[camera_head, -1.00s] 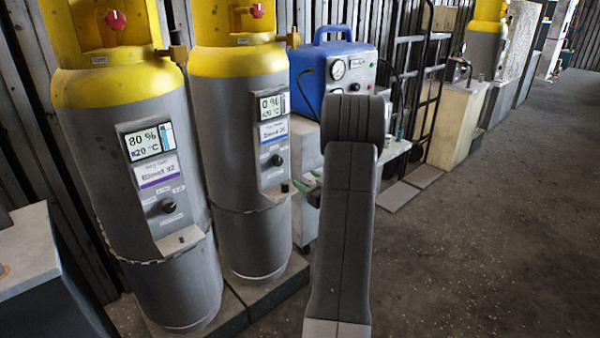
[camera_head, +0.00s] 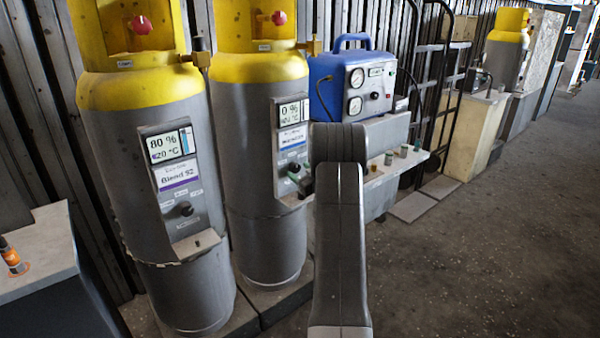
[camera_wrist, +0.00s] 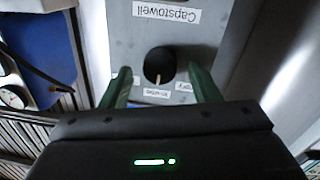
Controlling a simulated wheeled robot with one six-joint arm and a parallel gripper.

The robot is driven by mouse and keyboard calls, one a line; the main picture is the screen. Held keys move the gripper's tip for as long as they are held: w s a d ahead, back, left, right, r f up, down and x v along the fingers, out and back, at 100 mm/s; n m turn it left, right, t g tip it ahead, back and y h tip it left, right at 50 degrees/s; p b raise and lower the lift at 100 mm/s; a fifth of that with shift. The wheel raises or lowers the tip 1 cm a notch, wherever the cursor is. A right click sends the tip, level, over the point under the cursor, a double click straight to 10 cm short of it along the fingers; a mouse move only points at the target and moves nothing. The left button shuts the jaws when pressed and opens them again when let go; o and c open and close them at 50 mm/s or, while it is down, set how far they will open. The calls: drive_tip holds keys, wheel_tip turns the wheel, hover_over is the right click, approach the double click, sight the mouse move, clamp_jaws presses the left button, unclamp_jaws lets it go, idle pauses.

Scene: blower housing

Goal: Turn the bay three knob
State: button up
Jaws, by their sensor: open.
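In the head view, two grey cylinders with yellow tops stand side by side. My gripper (camera_head: 299,184) is mostly hidden behind my arm, with a green finger showing at the right cylinder's panel (camera_head: 290,143). That panel's display (camera_head: 289,113) reads 0 %. In the wrist view, a round black knob (camera_wrist: 160,65) sits on a grey panel below an upside-down label (camera_wrist: 167,13) reading Capstowell. My open gripper (camera_wrist: 161,71) has one green finger on each side of the knob, with gaps showing. No bay number is readable.
The left cylinder's panel shows 80 % and a black knob (camera_head: 184,209). A blue gauge box (camera_head: 352,80) stands right of the cylinders, above a pale shelf (camera_head: 395,165) with small items. A black hand truck (camera_head: 428,90) is behind. Open floor lies to the right.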

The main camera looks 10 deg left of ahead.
drive_tip(key=shift+w+a, duration=0.1)
drive_tip(key=shift+a, duration=0.05)
drive_tip(key=shift+c, duration=0.3)
drive_tip(key=c, duration=0.9)
